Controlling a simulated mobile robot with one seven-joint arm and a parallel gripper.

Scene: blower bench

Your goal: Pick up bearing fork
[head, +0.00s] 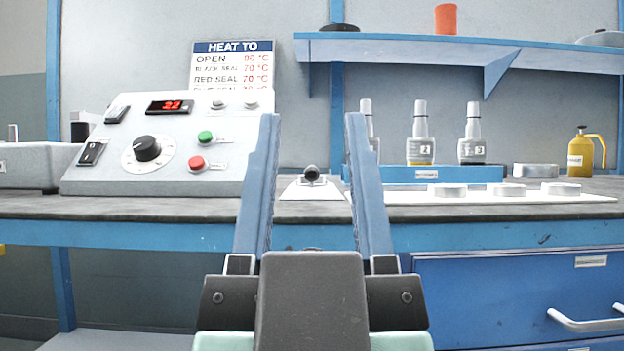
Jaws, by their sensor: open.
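My gripper (312,125) is in the lower middle of the head view, its two blue fingers spread apart and empty, pointing toward the bench. Between the fingers, farther back on the bench, a small metal item with a round dark end (311,174) sits on a white plate (311,190). It may be the bearing fork seen end-on, but I cannot tell. No other fork shape is visible. My gripper body hides part of the bench front.
A control box (190,130) with a red display stands left on the bench (150,208). Right are several bottles in a blue rack (430,174), metal discs on a white board (400,198) and a yellow oil can (580,150). A blue shelf (430,50) hangs above; blue drawers (500,290) are below.

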